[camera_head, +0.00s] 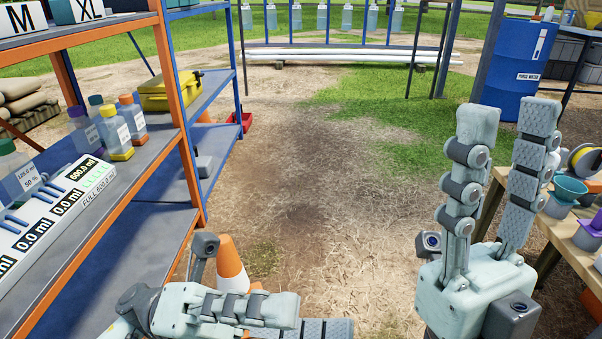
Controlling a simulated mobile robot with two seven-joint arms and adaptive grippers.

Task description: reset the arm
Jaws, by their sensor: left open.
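My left gripper (312,319) is low at the bottom of the head view, pointing right, with its lower finger partly cut off by the frame edge. It is open, and I see nothing held in it. My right gripper (508,122) is at the right, pointing up in the picture. Its two fingers stand apart with nothing between them. Both grippers are clear of the shelves and the table.
Orange and blue shelves (120,238) stand at the left with bottles and a volume display. An orange-white cone (229,262) stands behind my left gripper. A wooden table (562,235) with funnels is at the right, near a blue barrel (517,55). The middle ground is clear.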

